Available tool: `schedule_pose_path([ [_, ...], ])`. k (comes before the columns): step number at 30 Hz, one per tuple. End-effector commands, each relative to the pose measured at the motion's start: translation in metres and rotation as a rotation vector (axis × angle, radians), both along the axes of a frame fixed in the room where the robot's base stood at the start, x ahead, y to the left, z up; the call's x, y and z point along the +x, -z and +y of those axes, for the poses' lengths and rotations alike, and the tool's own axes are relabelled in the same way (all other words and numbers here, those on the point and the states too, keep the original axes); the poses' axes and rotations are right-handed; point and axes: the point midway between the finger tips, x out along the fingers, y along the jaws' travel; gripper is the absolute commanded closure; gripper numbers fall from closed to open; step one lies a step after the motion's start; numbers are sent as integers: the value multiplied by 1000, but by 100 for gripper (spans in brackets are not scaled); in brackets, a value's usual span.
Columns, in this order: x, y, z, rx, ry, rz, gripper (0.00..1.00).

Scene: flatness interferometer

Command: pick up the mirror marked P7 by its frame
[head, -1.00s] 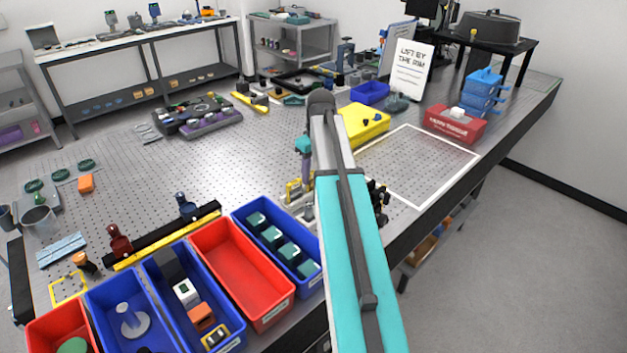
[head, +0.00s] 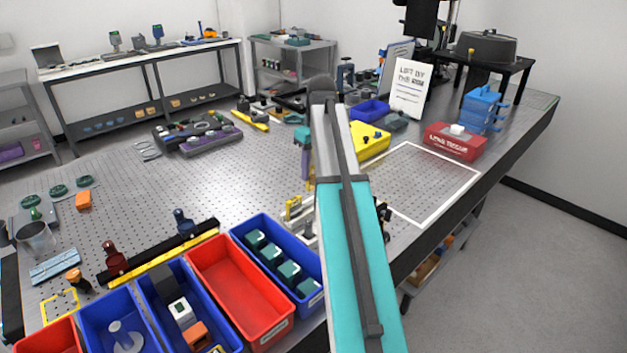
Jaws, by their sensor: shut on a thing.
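My arm rises in front of the bench from the bottom of the picture and hides part of it. A slim teal and purple part (head: 304,150), seemingly my own wrist, shows just left of the upper arm. My gripper's fingers are hidden behind the arm, so what lies between them cannot be seen. No mark P7 can be read, and I cannot pick out the mirror. A small yellow frame-like piece (head: 293,208) stands on the bench beside the arm, partly covered by it.
Blue bins and a red bin (head: 238,290) line the near edge; one blue bin (head: 268,235) holds several teal-topped blocks. A white-outlined area (head: 430,180) right of the arm is empty.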

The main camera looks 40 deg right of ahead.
Motion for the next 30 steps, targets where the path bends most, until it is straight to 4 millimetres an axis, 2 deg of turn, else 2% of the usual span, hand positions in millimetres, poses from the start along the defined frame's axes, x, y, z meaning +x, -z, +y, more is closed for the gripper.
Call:
schedule_pose_path([
  [4, 1, -13, -1, -1, 0, -1, 84],
  [9, 0, -20, 0, 0, 0, 0, 84],
  [30, 1, -21, 3, 1, -4, 0, 84],
])
